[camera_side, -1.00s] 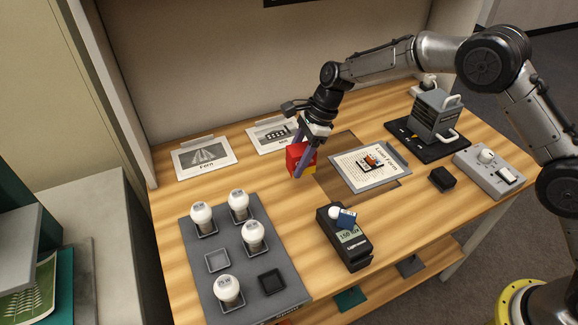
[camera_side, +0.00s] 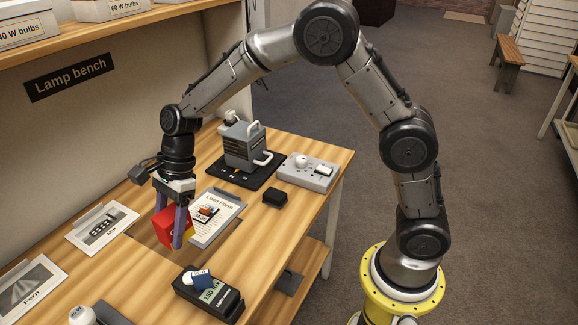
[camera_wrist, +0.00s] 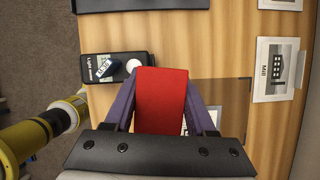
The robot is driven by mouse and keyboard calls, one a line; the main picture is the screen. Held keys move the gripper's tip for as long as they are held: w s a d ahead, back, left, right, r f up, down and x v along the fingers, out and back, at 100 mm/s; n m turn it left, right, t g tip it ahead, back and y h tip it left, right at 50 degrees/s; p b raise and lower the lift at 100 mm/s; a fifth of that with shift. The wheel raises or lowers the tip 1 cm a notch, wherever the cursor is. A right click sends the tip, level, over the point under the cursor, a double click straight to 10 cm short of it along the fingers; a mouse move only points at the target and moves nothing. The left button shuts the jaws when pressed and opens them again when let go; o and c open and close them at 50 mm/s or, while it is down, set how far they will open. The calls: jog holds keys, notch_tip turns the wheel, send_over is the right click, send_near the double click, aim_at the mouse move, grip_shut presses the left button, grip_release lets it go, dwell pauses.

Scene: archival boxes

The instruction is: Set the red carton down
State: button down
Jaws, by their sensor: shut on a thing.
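A red carton (camera_side: 166,227), with a small yellow part showing at its lower right, is between the two purple fingers of my gripper (camera_side: 170,222). My gripper is shut on it, and points down. The carton is over or beside a darker brown rectangle (camera_side: 146,231) on the bench, left of a clipboard with a loan form (camera_side: 207,228). I cannot tell whether its underside touches the bench. In the wrist view, the red carton (camera_wrist: 160,100) fills the space between the fingers and hides what lies under it.
The Mill card (camera_side: 95,228) and Fern card (camera_side: 30,290) lie left. A black block (camera_side: 275,196), a grey switch box (camera_side: 305,172) and a grey device (camera_side: 243,145) on a black mat stand right.

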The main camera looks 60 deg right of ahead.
jog(key=s+d+m+t+h, duration=0.2)
jog(key=d+m, duration=0.6)
jog(key=d, duration=1.8)
jog(key=s+d+m+t+h, duration=0.1)
jog(key=s+d+m, duration=0.3)
jog(key=s+d, duration=0.5)
jog(key=s+d+m+t+h, duration=0.15)
jog(key=s+d+m, duration=0.35)
jog(key=d, duration=0.9)
jog(key=shift+g, duration=0.35)
jog(key=w+d+f, duration=0.2)
jog(key=d, duration=0.1)
jog(key=w+d+f, duration=0.2)
jog(key=d+f, duration=0.1)
jog(key=w+d+f, duration=0.3)
jog(key=shift+d+f, duration=0.25)
jog(key=shift+d, duration=0.15)
jog(key=shift+w+d+f, duration=0.4)
jog(key=shift+f, duration=1.7)
jog(key=shift+f, duration=0.1)
